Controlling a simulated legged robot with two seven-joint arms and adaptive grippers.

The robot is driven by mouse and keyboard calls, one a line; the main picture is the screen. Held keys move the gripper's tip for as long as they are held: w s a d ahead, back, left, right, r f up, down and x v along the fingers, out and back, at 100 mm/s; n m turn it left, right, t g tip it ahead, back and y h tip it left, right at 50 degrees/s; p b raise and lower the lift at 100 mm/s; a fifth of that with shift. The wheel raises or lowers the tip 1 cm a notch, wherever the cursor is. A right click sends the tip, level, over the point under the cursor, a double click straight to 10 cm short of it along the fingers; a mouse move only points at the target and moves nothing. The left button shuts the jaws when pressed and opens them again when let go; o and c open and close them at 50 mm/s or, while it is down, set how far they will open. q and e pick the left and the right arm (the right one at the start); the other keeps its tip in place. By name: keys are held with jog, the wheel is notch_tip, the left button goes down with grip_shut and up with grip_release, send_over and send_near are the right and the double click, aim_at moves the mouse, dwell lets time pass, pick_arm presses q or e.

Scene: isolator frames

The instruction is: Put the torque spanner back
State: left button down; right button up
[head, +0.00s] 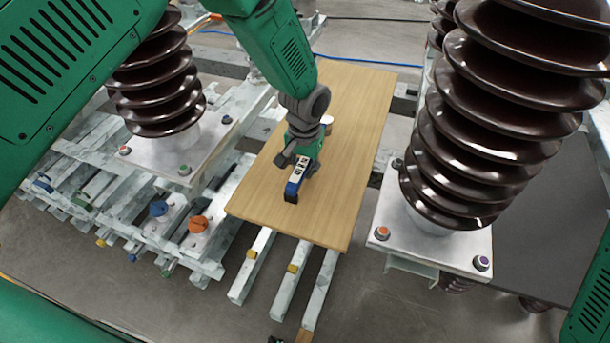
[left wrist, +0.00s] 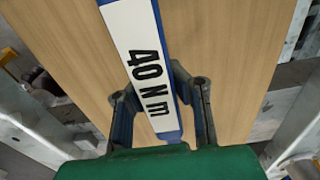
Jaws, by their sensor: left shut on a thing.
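The torque spanner (head: 297,178) has a blue body with a white label and a dark end pointing toward the front of the wooden board (head: 345,190). In the left wrist view the spanner (left wrist: 145,50) shows its "40 Nm" label, running lengthwise between the fingers. My left gripper (head: 302,160) is shut on the spanner from above. It also shows in the left wrist view (left wrist: 163,100), one finger on each side. I cannot tell whether the spanner touches the board. Its far end is hidden by my arm in the head view. My right gripper is not in view.
Brown ribbed insulators stand left (head: 160,85) and right (head: 480,120) of the board on bolted plates. Metal bars (head: 250,265) run under the board's front edge. A small white round item (head: 327,119) is beside my left wrist.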

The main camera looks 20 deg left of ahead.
pick_arm(q)
jog(key=f, duration=0.2)
jog(key=shift+w+a+f, duration=0.1)
jog(key=shift+a+f, duration=0.15)
jog(key=shift+f, duration=0.15)
jog(key=c, duration=1.6)
grip_release()
jog(key=shift+d, duration=0.2)
jog(key=r, duration=1.2)
jog(key=shift+s+r+p, duration=0.1)
jog(key=shift+s+p, duration=0.15)
jog(key=shift+p, duration=0.05)
